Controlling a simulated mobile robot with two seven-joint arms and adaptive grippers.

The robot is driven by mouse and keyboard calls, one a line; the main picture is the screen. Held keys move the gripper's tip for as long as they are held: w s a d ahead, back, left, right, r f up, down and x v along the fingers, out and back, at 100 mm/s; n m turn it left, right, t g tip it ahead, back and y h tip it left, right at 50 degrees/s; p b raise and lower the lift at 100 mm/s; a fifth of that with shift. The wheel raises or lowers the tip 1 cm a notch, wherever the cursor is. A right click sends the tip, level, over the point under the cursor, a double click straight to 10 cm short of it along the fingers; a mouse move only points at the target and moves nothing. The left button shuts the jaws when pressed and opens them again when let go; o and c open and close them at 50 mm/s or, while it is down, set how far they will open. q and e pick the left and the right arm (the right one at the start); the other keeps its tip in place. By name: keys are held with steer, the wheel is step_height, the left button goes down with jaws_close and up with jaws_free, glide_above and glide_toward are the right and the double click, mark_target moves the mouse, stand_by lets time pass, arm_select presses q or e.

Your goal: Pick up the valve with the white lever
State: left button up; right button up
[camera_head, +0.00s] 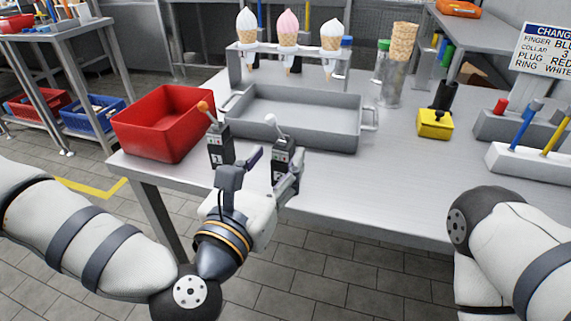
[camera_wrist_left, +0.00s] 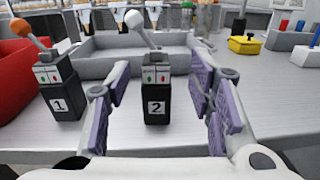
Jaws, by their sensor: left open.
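The valve with the white lever (camera_head: 281,155) stands upright on the metal table, in front of the grey tray. In the left wrist view this valve (camera_wrist_left: 156,97) is a dark block marked 2, its white-knobbed lever tilted up to the left. My left gripper (camera_head: 270,170) is open. In the left wrist view its purple-padded fingers stand on either side of the white-lever valve, apart from it. A second valve (camera_head: 218,146), marked 1, has an orange-knobbed lever and stands left of it. My right arm shows at the right edge, but its gripper is out of view.
A red bin (camera_head: 165,135) stands at the table's left end. The grey tray (camera_head: 300,135) lies behind the valves, with an ice cream cone rack (camera_head: 290,47) behind it. A yellow block (camera_head: 435,130) stands to the right. The table's front right is clear.

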mark_target(280, 151)
arm_select(q)
steer(key=x, duration=0.5)
steer(key=shift+w+a+f, duration=0.15)
steer(key=shift+w+f, duration=0.05)
steer(key=shift+w, duration=0.2)
jaws_close()
